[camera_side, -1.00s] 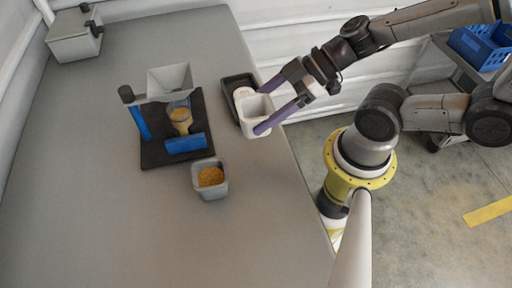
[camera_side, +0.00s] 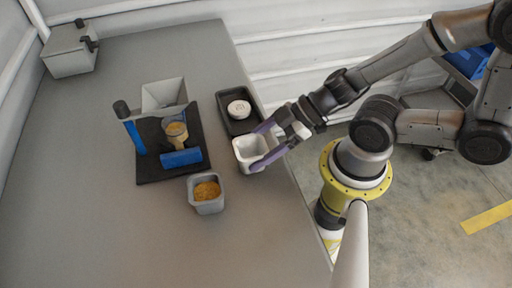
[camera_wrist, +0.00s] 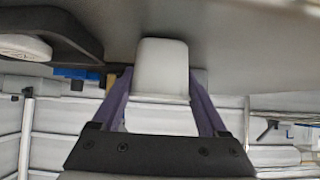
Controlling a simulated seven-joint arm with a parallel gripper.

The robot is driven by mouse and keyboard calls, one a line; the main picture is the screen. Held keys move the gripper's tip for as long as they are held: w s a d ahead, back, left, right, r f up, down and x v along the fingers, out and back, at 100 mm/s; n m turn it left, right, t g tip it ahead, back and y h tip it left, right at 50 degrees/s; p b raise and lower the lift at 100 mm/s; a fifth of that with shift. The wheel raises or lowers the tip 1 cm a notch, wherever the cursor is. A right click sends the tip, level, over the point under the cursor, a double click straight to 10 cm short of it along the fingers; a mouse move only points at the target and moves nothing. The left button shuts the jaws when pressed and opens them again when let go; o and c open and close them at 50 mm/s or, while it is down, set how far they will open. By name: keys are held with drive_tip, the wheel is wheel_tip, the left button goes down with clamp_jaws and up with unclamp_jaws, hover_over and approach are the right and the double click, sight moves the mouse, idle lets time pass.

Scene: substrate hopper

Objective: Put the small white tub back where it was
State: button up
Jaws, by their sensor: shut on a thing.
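The small white tub (camera_side: 246,156) is upright near the right edge of the table, just in front of the black tray. My gripper (camera_side: 260,147) is shut on it, one purple finger on each side. In the wrist view the tub (camera_wrist: 160,62) sits between the fingers of my gripper (camera_wrist: 159,78), with the grey table surface close beyond it. I cannot tell whether its base touches the table. The tub looks empty inside in the side view.
The black tray (camera_side: 227,97) holds a round white piece (camera_side: 238,109). A grey tub of yellow grains (camera_side: 206,207) stands to the front left. A hopper (camera_side: 163,96) on a black base (camera_side: 150,172) with a blue block (camera_side: 181,158) is left. The front table is clear.

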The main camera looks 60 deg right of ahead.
drive_tip(key=shift+f, duration=0.1)
drive_tip(key=o, duration=1.1)
drive_tip(key=shift+v, duration=3.35)
drive_tip(key=shift+s+d+r, duration=0.2)
drive_tip(key=shift+d+r, duration=0.05)
drive_tip(key=shift+r, duration=0.15)
